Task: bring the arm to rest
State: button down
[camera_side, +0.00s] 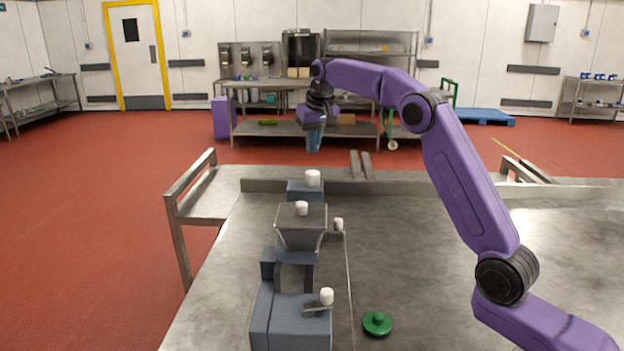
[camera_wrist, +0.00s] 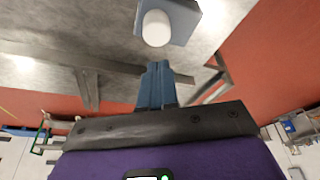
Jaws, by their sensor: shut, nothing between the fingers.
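My arm is purple with dark joints and arches over the right half of the metal table (camera_side: 430,240) in the side view. My gripper (camera_side: 314,146) hangs in the air past the table's far edge, above the far end of the bagger and pointing down. Its blue fingers are together and hold nothing; they also show in the wrist view (camera_wrist: 157,75). The vertical bagger (camera_side: 300,230) is a grey-blue machine with a hopper and several white knobs. Its far white knob (camera_side: 313,178) is below the gripper, apart from it, and shows in the wrist view (camera_wrist: 156,28).
A green knobbed disc (camera_side: 377,323) lies on the table right of the bagger. A low rail (camera_side: 420,186) runs along the far edge, with two grey bars (camera_side: 360,165) beyond it. The table's right part looks clear. Shelving stands farther back.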

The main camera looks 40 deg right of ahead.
dwell(0.4)
jog(key=s+a+n, duration=0.2)
jog(key=s+a, duration=0.2)
jog(key=s, duration=0.2)
jog(key=s+a+f+n, duration=0.1)
jog(key=s+a+n, duration=0.2)
jog(key=s+a, duration=0.2)
jog(key=s+a+f+n, duration=0.1)
jog(key=s+a+n, duration=0.2)
jog(key=s+a, duration=0.2)
jog(key=shift+s+a+y, duration=0.15)
jog(key=shift+s+y, duration=0.25)
jog(key=shift+s, duration=1.25)
jog(key=s+f+n+g, duration=0.1)
jog(key=s+f+n, duration=0.1)
jog(key=s, duration=0.7)
jog(key=s+d+f+n+g, duration=0.1)
jog(key=s+f+n, duration=0.2)
jog(key=s, duration=0.7)
jog(key=s+d+f+n+g, duration=0.1)
jog(key=s+f, duration=0.4)
jog(key=s, duration=0.5)
jog(key=shift+s+d+f+n, duration=0.15)
jog(key=shift+s+d+n, duration=0.1)
jog(key=shift+n, duration=0.55)
